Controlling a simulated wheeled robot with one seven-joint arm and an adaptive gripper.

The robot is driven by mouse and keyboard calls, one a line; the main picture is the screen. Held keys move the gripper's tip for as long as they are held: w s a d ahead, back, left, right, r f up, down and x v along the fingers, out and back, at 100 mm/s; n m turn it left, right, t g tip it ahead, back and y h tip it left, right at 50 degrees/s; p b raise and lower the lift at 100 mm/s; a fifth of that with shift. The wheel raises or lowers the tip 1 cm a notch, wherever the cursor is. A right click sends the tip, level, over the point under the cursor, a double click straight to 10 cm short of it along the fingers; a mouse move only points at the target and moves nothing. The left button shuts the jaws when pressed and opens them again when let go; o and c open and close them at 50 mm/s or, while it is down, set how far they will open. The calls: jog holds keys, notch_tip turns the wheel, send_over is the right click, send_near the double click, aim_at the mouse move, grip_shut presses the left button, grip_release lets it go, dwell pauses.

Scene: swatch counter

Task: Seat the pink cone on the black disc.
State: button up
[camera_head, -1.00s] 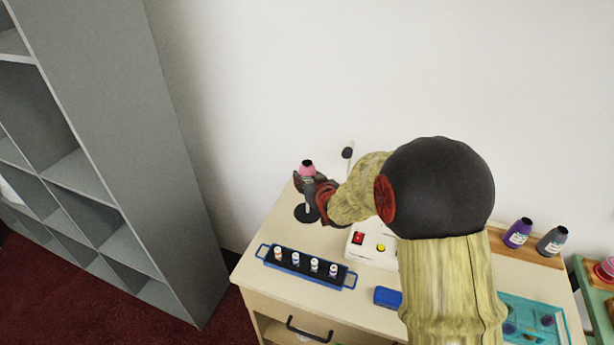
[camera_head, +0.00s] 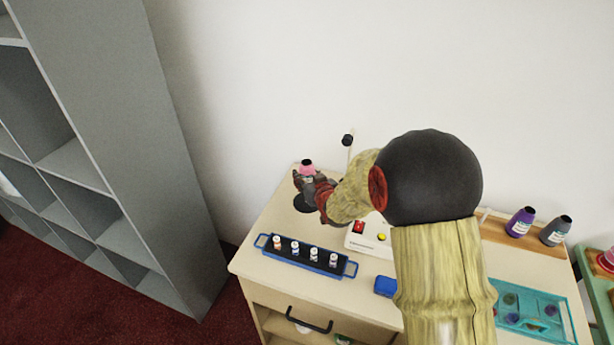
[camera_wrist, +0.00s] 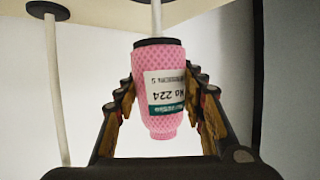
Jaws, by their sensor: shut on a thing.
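The pink cone (camera_head: 307,170) is held upright by my gripper (camera_head: 306,181) above the black disc (camera_head: 303,204) at the counter's back left. In the wrist view the pink cone (camera_wrist: 162,90) is between my gripper's fingers (camera_wrist: 163,97), its label upside down. The wrist view appears inverted: the cone's wide black-rimmed end faces the black disc (camera_wrist: 146,2). A white rod (camera_wrist: 156,20) runs from the disc to that end. The cone is still apart from the disc. How far the rod goes inside is hidden.
A second pale rod with a black disc-like end (camera_wrist: 48,9) stands beside the cone. A blue tray of small bottles (camera_head: 305,257), a white switch box (camera_head: 368,238) and a blue block (camera_head: 385,286) are in front. Purple and grey cones (camera_head: 520,222) stand at right.

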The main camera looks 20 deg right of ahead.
jog(key=shift+f+b, duration=2.65)
jog(key=shift+f, duration=0.6)
jog(key=o, duration=1.3)
jog(key=v, duration=1.2)
